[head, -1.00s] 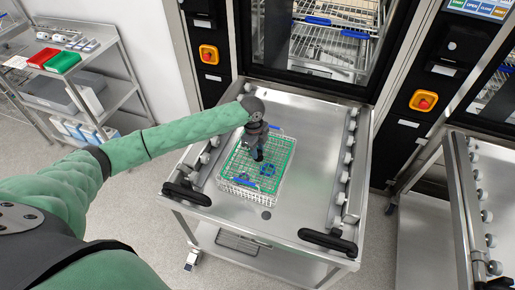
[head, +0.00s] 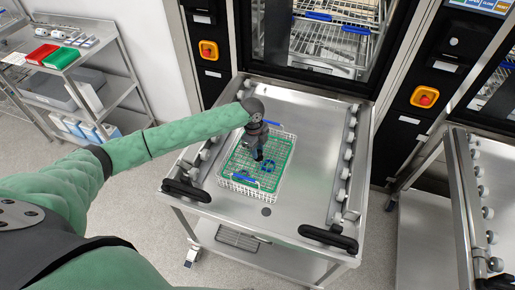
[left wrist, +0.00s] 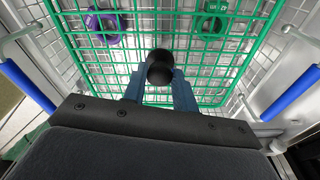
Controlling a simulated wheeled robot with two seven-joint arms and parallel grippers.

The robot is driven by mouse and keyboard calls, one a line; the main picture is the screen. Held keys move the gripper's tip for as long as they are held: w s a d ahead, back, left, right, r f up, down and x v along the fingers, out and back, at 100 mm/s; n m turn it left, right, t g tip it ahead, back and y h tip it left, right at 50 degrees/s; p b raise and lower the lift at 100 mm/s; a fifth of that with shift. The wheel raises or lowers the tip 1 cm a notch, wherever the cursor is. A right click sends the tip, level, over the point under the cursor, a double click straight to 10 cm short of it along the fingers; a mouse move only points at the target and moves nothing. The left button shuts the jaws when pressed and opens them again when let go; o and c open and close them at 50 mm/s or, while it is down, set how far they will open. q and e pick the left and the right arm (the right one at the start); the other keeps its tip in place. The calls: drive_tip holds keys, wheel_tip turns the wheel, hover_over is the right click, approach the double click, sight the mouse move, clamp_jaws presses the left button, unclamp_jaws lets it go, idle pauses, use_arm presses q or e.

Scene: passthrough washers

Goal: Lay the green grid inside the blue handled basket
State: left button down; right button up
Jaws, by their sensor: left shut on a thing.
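The blue handled basket (head: 209,187) is a white wire basket with blue handles on the steel trolley top. The green grid (head: 240,158) lies level within the basket's rim in the head view. My left gripper (head: 267,165) points down over the grid's middle. In the left wrist view its blue fingers (left wrist: 160,88) are shut on the black knob of the green grid (left wrist: 110,40). A purple ring (left wrist: 103,28) and a green ring (left wrist: 209,24) show beneath the grid. Whether the grid rests on anything is hard to tell. My right gripper is not in view.
The trolley top (head: 310,125) has roller rails at both sides and black handles at its front corners. The washer opening (head: 330,45) stands behind it. A shelf rack (head: 75,75) with red and green boxes is at the left. The trolley top right of the basket is clear.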

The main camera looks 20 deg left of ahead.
use_arm(q)
drive_tip(key=shift+f, duration=0.65)
drive_tip(key=c, duration=1)
unclamp_jaws()
drive_tip(key=shift+c, duration=0.2)
